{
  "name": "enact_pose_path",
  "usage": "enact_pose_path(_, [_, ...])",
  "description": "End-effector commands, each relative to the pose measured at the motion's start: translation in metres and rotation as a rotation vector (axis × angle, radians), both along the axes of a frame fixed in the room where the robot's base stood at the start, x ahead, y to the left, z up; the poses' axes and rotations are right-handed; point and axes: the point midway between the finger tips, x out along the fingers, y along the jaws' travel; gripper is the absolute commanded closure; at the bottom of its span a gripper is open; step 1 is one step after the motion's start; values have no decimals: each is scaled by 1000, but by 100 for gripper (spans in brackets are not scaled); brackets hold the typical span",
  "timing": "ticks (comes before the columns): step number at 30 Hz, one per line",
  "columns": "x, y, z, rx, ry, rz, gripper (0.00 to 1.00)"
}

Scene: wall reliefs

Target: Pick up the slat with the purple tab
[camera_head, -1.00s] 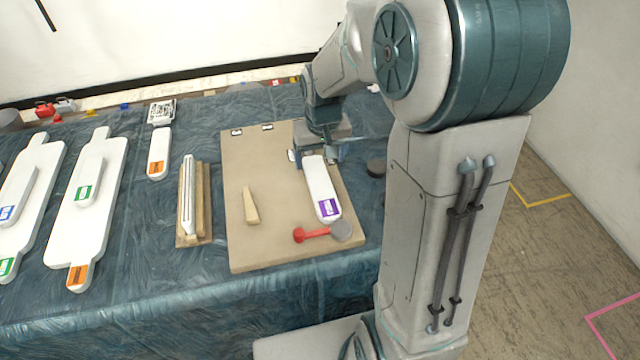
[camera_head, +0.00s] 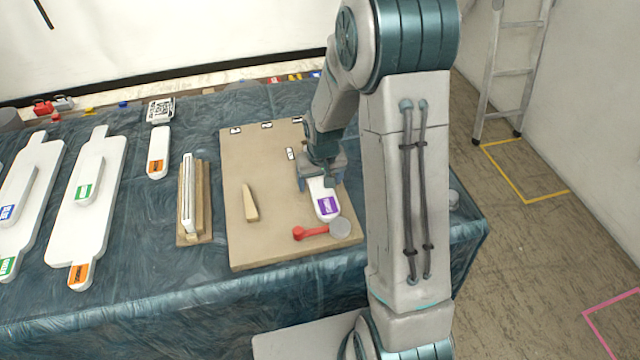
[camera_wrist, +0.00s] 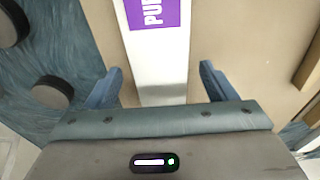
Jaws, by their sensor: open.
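The white slat with the purple tab (camera_head: 326,206) lies on the tan board (camera_head: 240,150), its purple end toward the table's front edge. My gripper (camera_head: 320,180) is over the slat's far part and hides it in the head view. In the wrist view, the slat (camera_wrist: 160,60) runs between the two blue fingers, and the purple label shows at the top. My gripper (camera_wrist: 160,85) is open, one finger on each side of the slat, with gaps on both sides. I cannot tell how far the fingertips are above the board.
A wooden wedge (camera_head: 250,203) lies left on the board. A wooden holder with an upright white piece (camera_head: 190,200) stands further left.

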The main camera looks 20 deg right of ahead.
Motion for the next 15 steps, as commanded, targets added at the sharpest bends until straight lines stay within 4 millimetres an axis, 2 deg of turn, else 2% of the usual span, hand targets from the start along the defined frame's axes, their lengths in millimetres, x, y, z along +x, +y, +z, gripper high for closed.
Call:
enact_pose_path(8, [1, 0, -3, 0, -1, 0, 22])
enact_pose_path(13, [1, 0, -3, 0, -1, 0, 66])
enact_pose_path(14, [1, 0, -3, 0, -1, 0, 74])
enact_pose_path(15, [1, 0, -3, 0, -1, 0, 74])
